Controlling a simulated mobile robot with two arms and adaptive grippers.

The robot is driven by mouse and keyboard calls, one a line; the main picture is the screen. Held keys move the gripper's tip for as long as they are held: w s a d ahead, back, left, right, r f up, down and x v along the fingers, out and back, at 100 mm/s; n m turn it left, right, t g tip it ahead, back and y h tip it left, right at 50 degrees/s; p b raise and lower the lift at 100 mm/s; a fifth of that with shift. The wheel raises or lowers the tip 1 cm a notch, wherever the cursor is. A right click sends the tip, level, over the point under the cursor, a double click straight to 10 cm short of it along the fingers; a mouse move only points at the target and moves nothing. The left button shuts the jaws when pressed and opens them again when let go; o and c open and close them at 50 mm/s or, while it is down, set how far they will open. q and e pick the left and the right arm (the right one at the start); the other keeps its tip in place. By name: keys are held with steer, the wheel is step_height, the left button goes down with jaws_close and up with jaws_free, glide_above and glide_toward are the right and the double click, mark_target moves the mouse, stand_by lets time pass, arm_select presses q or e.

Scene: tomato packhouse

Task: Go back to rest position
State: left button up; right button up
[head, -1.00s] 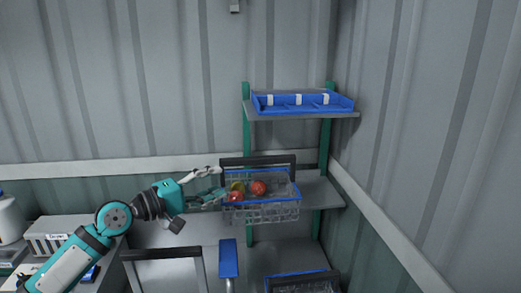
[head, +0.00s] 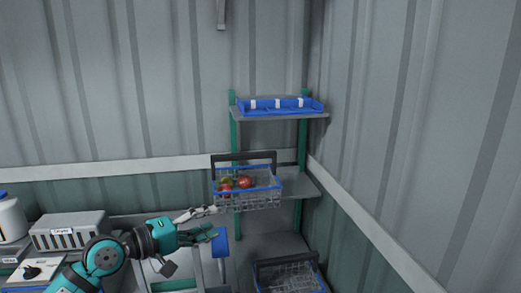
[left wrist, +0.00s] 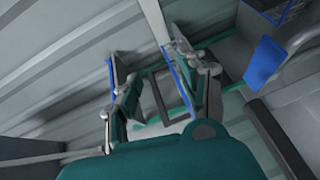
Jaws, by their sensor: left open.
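My left gripper (head: 207,222) is open and empty in the head view, just left of and below the wire basket. Its two spread fingers also show in the left wrist view (left wrist: 150,85), with nothing held between them. The wire basket (head: 262,198) with a blue rim and dark handle stands on the middle shelf. It holds several red and green tomatoes (head: 243,182). My right gripper is not in either view.
A blue divided tray (head: 290,105) sits on the top shelf. Another wire basket (head: 290,280) stands low at the front. A grey box-shaped device (head: 68,232) and a white container (head: 10,218) are at left. A corrugated wall is close at right.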

arm_select(q)
steer(key=s+d+f+m+g+y, duration=0.2)
steer(key=s+f+m, duration=0.1)
steer(key=s+f, duration=0.65)
steer(key=s+d+f+m+g+y, duration=0.1)
steer(key=s+f+m+g+y, duration=0.2)
steer(key=s+f, duration=0.7)
steer(key=s+a+f+m+g+y, duration=0.1)
steer(key=s+a+f+y, duration=0.4)
steer(key=s, duration=0.3)
steer(key=s+a+f+m+g+y, duration=0.2)
steer(key=s+a+f, duration=0.45)
steer(key=s, duration=0.25)
step_height(320, 180, down, 30)
steer(key=s+b, duration=0.1)
steer(key=b, duration=0.3)
steer(key=s+a+f+g+b, duration=0.2)
steer(key=s+f+b, duration=0.1)
steer(key=s+f, duration=1.3)
step_height(320, 180, down, 3)
steer(key=shift+s+a+r+y, duration=0.1)
steer(key=shift+s+a+y, duration=0.1)
steer(key=shift+a+y, duration=0.15)
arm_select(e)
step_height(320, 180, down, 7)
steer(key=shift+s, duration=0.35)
